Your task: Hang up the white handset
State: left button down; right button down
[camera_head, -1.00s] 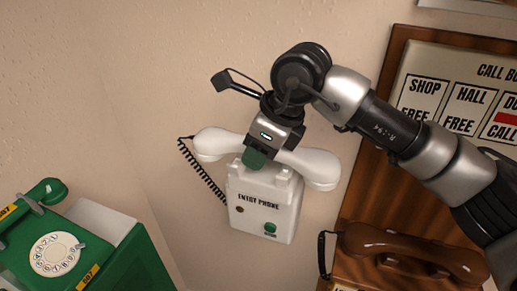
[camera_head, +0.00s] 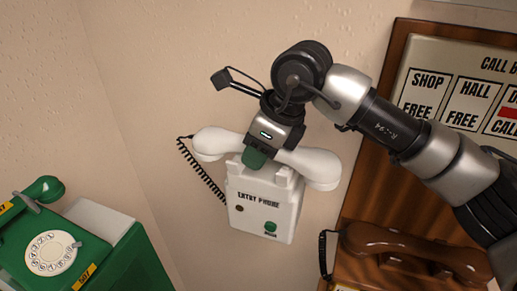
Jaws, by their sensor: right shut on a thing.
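The white handset (camera_head: 313,165) lies roughly level, tilted slightly down to the right, just over the top of the white entry phone (camera_head: 255,217) on the wall. My right gripper (camera_head: 256,158) comes down from above and is shut on the handset's middle. The handset seems at or very near the cradle prongs on the phone's top; whether it rests on them I cannot tell, as the gripper hides that part. A black coiled cord (camera_head: 202,175) runs from the handset's left end to the phone's side. My left gripper is not in view.
A green dial phone (camera_head: 95,262) stands at the lower left. A brown handset (camera_head: 415,250) lies on a wooden call board (camera_head: 365,205) at the right, under my right arm. Bare wall lies left of the entry phone.

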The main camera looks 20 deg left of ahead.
jog(key=c, duration=0.7)
grip_release()
jog(key=b+v, duration=0.2)
jog(key=v, duration=0.7)
jog(key=shift+d+r, duration=0.1)
jog(key=shift+r, duration=0.05)
jog(key=shift+d+r, duration=0.25)
jog(key=shift+r, duration=0.45)
